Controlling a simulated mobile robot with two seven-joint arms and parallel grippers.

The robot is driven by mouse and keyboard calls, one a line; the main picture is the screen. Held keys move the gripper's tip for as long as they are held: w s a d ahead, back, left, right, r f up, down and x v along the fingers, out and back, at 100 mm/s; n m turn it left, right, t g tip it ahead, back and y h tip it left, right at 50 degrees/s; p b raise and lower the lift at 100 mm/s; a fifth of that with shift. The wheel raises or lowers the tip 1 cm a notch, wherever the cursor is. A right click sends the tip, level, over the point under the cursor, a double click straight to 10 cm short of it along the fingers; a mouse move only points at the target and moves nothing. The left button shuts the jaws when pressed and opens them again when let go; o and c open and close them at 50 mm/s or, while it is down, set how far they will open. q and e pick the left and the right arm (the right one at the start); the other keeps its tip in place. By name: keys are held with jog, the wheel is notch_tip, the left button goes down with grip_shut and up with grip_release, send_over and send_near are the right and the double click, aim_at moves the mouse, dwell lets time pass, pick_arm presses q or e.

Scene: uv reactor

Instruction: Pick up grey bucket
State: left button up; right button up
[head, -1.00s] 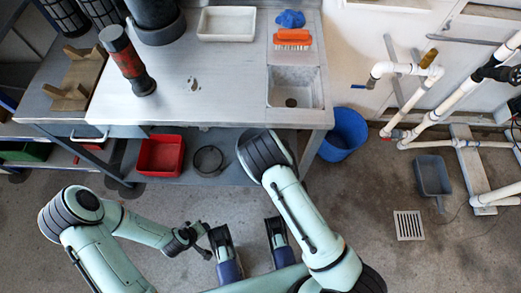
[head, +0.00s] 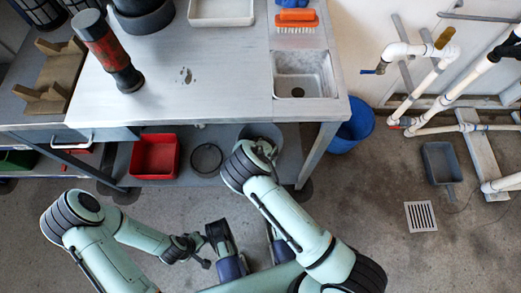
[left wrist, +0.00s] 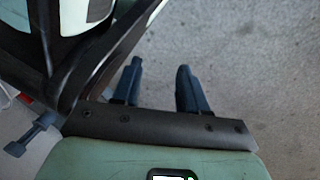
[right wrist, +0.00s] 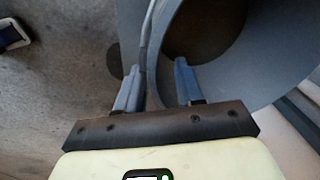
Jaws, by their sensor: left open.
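The grey bucket (head: 262,131) stands on the low shelf under the bench, partly hidden by my right arm. In the right wrist view the bucket (right wrist: 258,45) is large and close, its open mouth facing the camera. My right gripper (right wrist: 155,82) is open at its near rim. One finger shows over the mouth and the other outside the wall; contact cannot be told. In the head view my right gripper (head: 266,150) is small beside the bucket. My left gripper (head: 203,250) is open and empty above the floor, also in the left wrist view (left wrist: 158,82).
A red tub (head: 155,155) and a dark ring (head: 206,158) lie left of the bucket on the shelf. A blue bucket (head: 350,128) stands right of the bench leg (head: 318,155). The bench top (head: 220,95) overhangs the shelf. White pipes (head: 465,95) are at right.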

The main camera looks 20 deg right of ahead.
jog(key=shift+w+d+f+b, duration=0.1)
jog(key=shift+w+f+b, duration=0.1)
jog(key=shift+f, duration=0.55)
jog(key=shift+w+d+f+b, duration=0.1)
jog(key=shift+f+b, duration=0.05)
jog(key=shift+f, duration=0.6)
grip_shut()
pick_arm(q)
jog(key=shift+s+a+f+g, duration=0.1)
jog(key=shift+s+f+g, duration=0.1)
jog(key=shift+s+f, duration=0.25)
jog(key=shift+s+a+f+g, duration=0.1)
jog(key=shift+s+f+g, duration=0.1)
jog(key=shift+s, duration=0.35)
pick_arm(e)
jog(key=shift+r, duration=0.1)
